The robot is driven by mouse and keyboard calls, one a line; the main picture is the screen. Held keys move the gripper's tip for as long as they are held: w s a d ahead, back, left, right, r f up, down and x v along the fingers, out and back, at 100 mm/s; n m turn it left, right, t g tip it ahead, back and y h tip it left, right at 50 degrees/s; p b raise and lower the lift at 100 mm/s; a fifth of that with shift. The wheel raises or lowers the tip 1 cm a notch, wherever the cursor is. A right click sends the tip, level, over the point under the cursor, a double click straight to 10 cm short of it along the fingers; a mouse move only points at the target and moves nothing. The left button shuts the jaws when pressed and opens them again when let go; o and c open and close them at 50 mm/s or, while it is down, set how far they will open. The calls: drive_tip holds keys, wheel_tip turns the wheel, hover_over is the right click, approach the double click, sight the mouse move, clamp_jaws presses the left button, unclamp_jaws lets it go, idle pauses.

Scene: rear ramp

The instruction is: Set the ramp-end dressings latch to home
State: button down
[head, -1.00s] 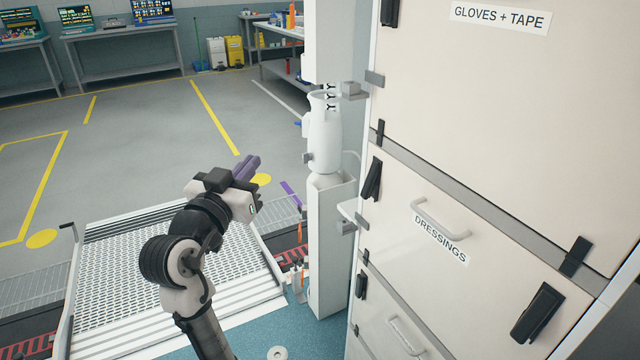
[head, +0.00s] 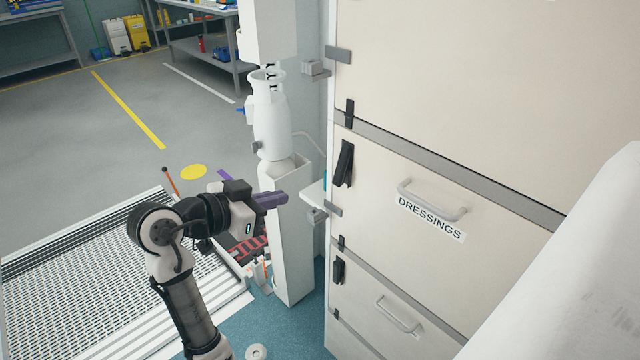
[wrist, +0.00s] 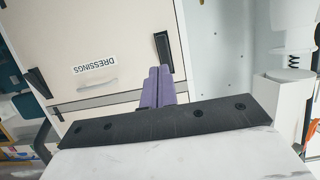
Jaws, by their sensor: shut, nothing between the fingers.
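The dressings drawer front (head: 420,190) is a cream panel with a grey handle and a DRESSINGS label. The ramp-end dressings latch (head: 344,163) is a black lever at its left edge, standing slightly tilted. In the wrist view the panel appears upside down, with this latch (wrist: 162,50) just beyond the fingers. Another black latch (wrist: 35,82) sits at the panel's opposite end. My gripper (head: 284,196) has purple fingers, shut and empty, left of the cabinet and lower in the picture than the latch. The fingers (wrist: 160,70) point toward the panel, apparently without touching the latch.
A white post (head: 292,240) holding a white bottle-shaped thing (head: 270,125) stands between the ramp (head: 110,290) and cabinet. A small shelf (head: 314,196) juts beside the cabinet. A large pale surface (head: 570,290) covers the lower right; I cannot tell what it is.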

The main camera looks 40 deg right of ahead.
sight(335, 185)
drive_tip(key=shift+d, duration=0.1)
drive_tip(key=p+x, duration=0.4)
drive_tip(key=x, duration=0.9)
drive_tip(key=shift+w+d+f, duration=0.1)
drive_tip(key=shift+d, duration=0.25)
drive_tip(key=shift+f, duration=0.2)
drive_tip(key=h+b, duration=0.1)
drive_tip(key=b, duration=0.2)
drive_tip(key=h+b, duration=0.1)
drive_tip(key=b, duration=0.2)
drive_tip(key=shift+w+d+f, duration=0.1)
drive_tip(key=shift+d+f, duration=0.25)
drive_tip(key=shift+d, duration=0.05)
